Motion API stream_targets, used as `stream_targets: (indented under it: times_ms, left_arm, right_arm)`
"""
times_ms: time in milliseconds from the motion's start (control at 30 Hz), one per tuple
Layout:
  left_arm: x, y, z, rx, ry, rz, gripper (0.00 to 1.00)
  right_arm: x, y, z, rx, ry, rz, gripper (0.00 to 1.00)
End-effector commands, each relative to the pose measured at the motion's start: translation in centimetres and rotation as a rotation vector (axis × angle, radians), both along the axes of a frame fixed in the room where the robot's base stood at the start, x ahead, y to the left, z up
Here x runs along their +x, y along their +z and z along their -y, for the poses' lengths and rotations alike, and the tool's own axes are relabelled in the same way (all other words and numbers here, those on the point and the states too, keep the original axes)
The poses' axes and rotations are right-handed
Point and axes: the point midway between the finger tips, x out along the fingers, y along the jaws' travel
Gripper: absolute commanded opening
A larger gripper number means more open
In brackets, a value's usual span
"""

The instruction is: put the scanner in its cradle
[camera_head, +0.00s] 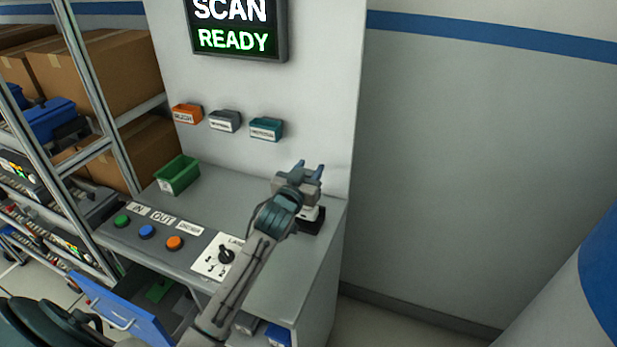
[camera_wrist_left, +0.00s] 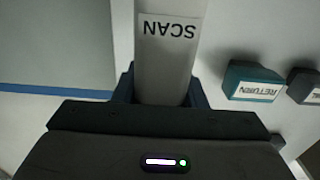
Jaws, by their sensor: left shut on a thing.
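My left gripper (camera_head: 309,171) is over the right end of the bench, beside the wall. In the left wrist view, its two blue-grey fingers (camera_wrist_left: 160,90) are shut on a pale scanner (camera_wrist_left: 165,75) with a white SCAN label, upside down in that picture. In the head view the gripper and wrist hide most of the scanner. A dark block (camera_head: 313,226), apparently the cradle, stands on the bench just below the gripper, with a white part above it. I cannot tell whether the scanner touches it. My right gripper is not in view.
A green bin (camera_head: 178,174) stands on the bench, behind coloured buttons (camera_head: 147,231) and a rotary knob (camera_head: 226,255). Small orange, grey and teal bins (camera_head: 266,129) hang on the wall under a SCAN READY screen (camera_head: 235,30). A blue-fronted drawer (camera_head: 122,310) is open below. Shelves stand left.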

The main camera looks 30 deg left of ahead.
Motion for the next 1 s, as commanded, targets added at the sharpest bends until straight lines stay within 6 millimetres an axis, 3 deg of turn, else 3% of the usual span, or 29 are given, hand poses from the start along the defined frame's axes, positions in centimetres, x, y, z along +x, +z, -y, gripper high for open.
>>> stream_targets:
  times_ms: [267, 600, 633, 733, 1000]
  left_arm:
    - [0.0, -3.2, 0.0, 0.0, 0.0, -0.002, 0.0]
    - [0.0, -3.7, 0.0, 0.0, -0.001, 0.0, 0.0]
    - [0.0, -3.7, 0.0, 0.0, -0.001, -0.001, 0.4]
    - [0.0, -3.6, 0.0, 0.0, -0.001, -0.001, 0.59]
    - [0.0, -3.6, 0.0, 0.0, -0.001, -0.001, 0.6]
  right_arm:
    - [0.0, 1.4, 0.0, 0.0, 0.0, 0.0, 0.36]
    - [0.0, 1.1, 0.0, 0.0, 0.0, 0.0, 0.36]
    - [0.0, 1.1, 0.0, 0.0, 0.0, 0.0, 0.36]
    - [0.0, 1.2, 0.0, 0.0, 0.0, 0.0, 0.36]
    - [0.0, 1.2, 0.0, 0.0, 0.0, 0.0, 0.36]
